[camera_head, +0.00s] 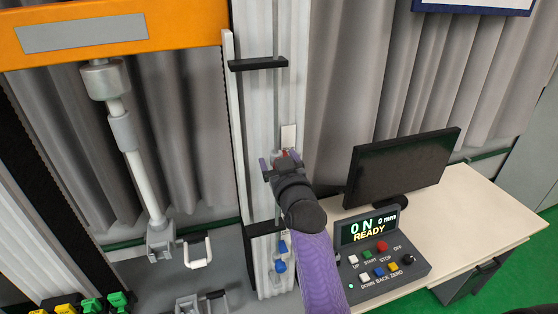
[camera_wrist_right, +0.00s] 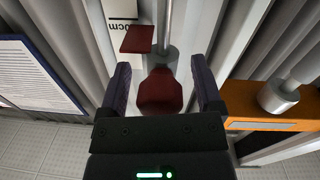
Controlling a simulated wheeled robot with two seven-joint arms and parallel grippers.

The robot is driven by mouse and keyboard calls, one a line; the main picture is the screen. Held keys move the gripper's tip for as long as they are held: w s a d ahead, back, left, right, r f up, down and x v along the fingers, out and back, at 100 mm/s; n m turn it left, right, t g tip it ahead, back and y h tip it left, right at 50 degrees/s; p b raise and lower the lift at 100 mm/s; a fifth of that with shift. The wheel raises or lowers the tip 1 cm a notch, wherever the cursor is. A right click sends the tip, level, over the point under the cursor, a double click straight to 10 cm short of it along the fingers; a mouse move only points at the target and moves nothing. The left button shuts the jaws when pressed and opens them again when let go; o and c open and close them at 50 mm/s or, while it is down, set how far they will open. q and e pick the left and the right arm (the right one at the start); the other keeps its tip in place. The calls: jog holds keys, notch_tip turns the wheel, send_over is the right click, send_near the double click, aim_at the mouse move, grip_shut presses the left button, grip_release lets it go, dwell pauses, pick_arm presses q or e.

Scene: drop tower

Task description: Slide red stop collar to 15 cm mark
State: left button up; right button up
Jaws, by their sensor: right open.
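My right gripper (camera_head: 277,160) is at the upright rod (camera_head: 276,100) of the white column, its purple arm reaching up from the bottom. In the right wrist view its two fingers (camera_wrist_right: 165,88) are open, one on each side of the red stop collar (camera_wrist_right: 160,95), with gaps visible. A flat red plate (camera_wrist_right: 136,39) shows beside the rod, next to a white scale label (camera_wrist_right: 122,12) ending in "0cm"; its full number is cut off. In the head view only a bit of red shows behind the gripper. My left gripper is not in view.
A black bracket (camera_head: 258,63) crosses the rod above, another (camera_head: 264,228) below. Blue knobs (camera_head: 281,266) sit low on the column. To the right, a desk (camera_head: 480,205) holds a monitor (camera_head: 400,170) and a control box (camera_head: 385,262) reading "0 N 0 mm READY". An orange crossbeam (camera_head: 190,22) spans upper left.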

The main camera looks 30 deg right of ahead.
grip_shut()
jog(key=shift+f, duration=0.1)
dwell(0.3)
notch_tip(320, 180, down, 5)
jog(key=b, duration=0.3)
grip_release()
jog(key=shift+s, duration=0.1)
